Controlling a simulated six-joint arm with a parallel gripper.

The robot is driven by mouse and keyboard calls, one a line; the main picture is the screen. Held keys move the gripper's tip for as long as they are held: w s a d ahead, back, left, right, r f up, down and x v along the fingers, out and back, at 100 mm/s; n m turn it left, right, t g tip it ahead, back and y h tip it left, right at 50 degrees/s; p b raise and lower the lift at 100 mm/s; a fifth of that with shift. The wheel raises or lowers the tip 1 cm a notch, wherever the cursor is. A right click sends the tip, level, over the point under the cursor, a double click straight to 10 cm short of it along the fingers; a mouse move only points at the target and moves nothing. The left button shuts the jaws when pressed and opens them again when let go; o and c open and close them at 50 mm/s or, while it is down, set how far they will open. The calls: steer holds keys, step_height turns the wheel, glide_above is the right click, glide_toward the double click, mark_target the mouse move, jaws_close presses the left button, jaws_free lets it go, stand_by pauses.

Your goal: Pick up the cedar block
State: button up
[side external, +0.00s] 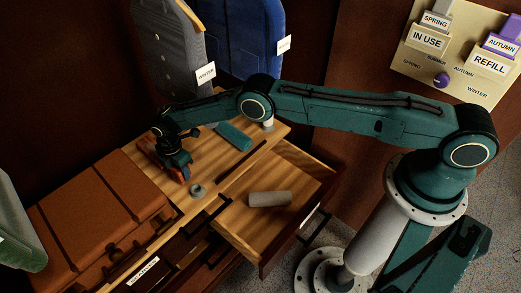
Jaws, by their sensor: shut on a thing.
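My gripper (174,158) is low over the left part of the wooden dresser top, beside the brown suitcase. It is shut on a reddish-orange piece, which I take to be the cedar block (148,147). The fingers and wrist hide much of it. I cannot tell whether it touches the dresser top or is lifted.
A teal block (233,137), a grey ring (197,190) and a small white cylinder (268,125) are on the dresser top. A pale roll (270,198) lies in the open drawer (240,222). The brown suitcase (95,205) fills the left; garments (240,40) hang behind.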

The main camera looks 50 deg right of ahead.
step_height(320, 180, up, 3)
steer(key=shift+f, duration=0.1)
steer(key=s+d, duration=0.1)
steer(key=s, duration=1.7)
steer(key=shift+d+f, duration=0.15)
steer(key=shift+d, duration=0.05)
steer(key=shift+d, duration=0.1)
stand_by(0.5)
steer(key=s+d+f, duration=0.2)
steer(key=s+d, duration=0.7)
steer(key=d, duration=0.1)
steer(key=shift+s+d, duration=0.2)
steer(key=shift+d, duration=0.1)
stand_by(0.3)
